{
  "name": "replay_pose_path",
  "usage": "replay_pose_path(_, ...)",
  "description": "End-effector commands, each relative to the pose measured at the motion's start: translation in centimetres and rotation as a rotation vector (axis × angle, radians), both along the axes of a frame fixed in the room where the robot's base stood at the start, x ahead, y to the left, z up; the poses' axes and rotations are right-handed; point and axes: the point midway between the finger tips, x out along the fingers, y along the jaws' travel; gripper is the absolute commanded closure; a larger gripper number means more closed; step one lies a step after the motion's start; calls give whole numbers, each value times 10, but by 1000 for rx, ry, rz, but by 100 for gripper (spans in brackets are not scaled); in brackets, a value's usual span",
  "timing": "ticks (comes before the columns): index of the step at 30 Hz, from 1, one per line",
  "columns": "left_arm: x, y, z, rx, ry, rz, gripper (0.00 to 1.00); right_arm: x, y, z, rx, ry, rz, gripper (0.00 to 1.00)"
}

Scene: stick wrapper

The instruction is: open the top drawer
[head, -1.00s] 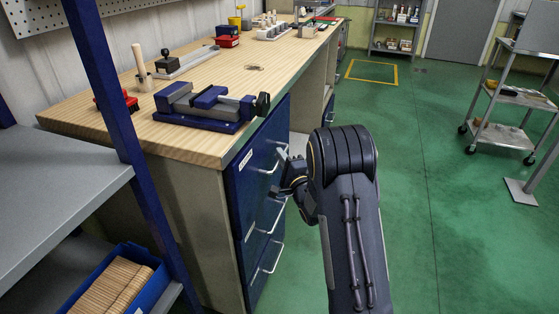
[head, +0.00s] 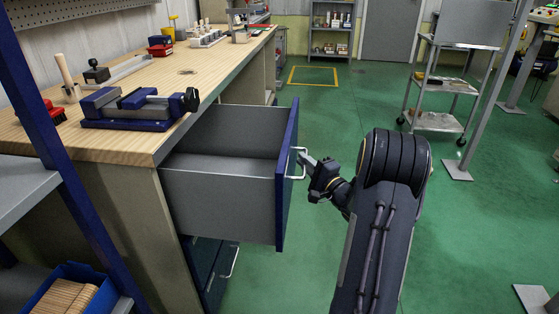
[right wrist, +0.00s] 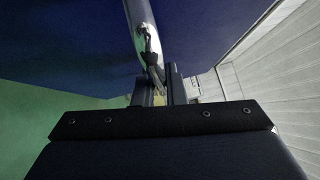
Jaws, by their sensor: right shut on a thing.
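The top drawer (head: 225,195) of the workbench is pulled well out, showing its grey side and interior and its blue front panel (head: 288,180) edge-on. Its silver handle (head: 299,162) is on the outer face. My right gripper (head: 306,163) is shut on the handle, coming in from the right. In the right wrist view the handle (right wrist: 143,30) runs up from the fingers (right wrist: 158,88) across the blue panel. The drawer's inside looks empty where visible; its floor is partly hidden. My left gripper is not in view.
The wooden workbench (head: 125,143) carries a blue vise (head: 135,107) above the drawer. Lower drawers (head: 212,268) are closed beneath. A blue-post shelf (head: 60,170) with a blue bin (head: 75,288) stands at left. Green floor (head: 480,240) right of my arm is mostly clear.

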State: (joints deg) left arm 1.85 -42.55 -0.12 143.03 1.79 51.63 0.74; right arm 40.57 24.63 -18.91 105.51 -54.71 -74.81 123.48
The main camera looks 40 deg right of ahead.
Motion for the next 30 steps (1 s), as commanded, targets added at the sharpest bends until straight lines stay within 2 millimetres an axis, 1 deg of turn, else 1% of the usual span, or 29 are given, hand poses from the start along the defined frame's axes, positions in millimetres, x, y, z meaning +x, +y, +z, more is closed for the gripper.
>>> replay_pose_path(1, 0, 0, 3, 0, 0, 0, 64, -11, -10, 0, 0, 5, -6, 100)
replay_pose_path(3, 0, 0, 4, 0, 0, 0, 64, -21, -19, 0, 0, 5, -6, 100)
replay_pose_path(7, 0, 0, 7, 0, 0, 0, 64, -36, -31, -1, 1, 5, -4, 100)
replay_pose_path(12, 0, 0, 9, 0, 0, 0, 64, -48, -41, -1, 1, 3, -1, 100)
replay_pose_path(18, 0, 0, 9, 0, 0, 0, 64, -54, -46, -1, 1, 2, -2, 100)
replay_pose_path(28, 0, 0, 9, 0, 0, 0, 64, -54, -46, -1, 1, 2, -1, 100)
replay_pose_path(29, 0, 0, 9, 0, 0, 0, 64, -54, -46, -1, 1, 2, -1, 87)
replay_pose_path(30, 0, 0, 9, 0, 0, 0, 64, -54, -46, -1, 1, 2, -1, 81)
